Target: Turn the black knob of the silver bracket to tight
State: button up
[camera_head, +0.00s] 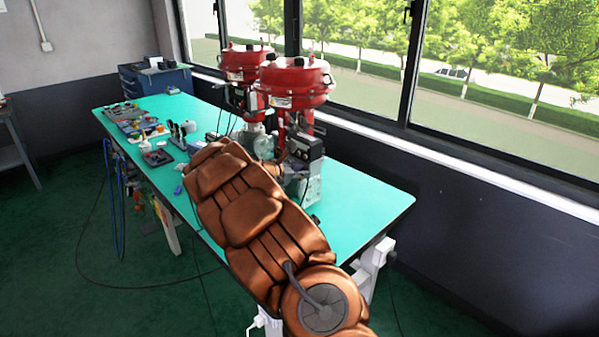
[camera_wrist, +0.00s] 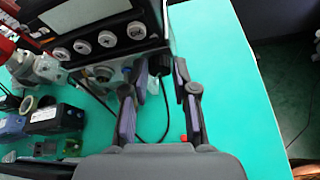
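The silver bracket (camera_wrist: 112,76) is below the positioner's front face in the wrist view, and it also shows in the head view (camera_head: 313,186) at the foot of the nearer valve. A black knob (camera_wrist: 160,63) sits at the bracket's right end in the wrist view. My gripper (camera_wrist: 160,68) reaches up from the bottom of that view with its two fingers apart. The knob lies between the fingertips in the picture, with a small gap seen at each side. I cannot tell the depth between fingertips and knob. In the head view my arm hides the gripper and knob.
A dark cable curves behind the fingers. Small parts and a black-and-blue block (camera_wrist: 55,119) lie at left. The green table (camera_wrist: 235,100) is mostly clear at right. Two red valve actuators (camera_head: 295,80) stand behind.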

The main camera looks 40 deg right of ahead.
grip_shut()
jog(key=shift+f+b, duration=0.15)
jog(key=shift+b, duration=0.55)
jog(key=m+t+h+b, duration=0.1)
jog(key=m+b, duration=0.4)
jog(key=b, duration=1)
jog(key=f+m+t+h+b, duration=0.1)
jog(key=m+b, duration=0.5)
jog(key=b, duration=1)
jog(key=m+t+h+b, duration=0.3)
jog(key=m+b, duration=0.3)
jog(key=b, duration=1)
jog(key=shift+s+f, duration=0.3)
jog(key=shift+s, duration=0.05)
jog(key=shift+r+m+b, duration=0.25)
jog(key=shift+m+b, duration=0.15)
jog(key=shift+b, duration=0.2)
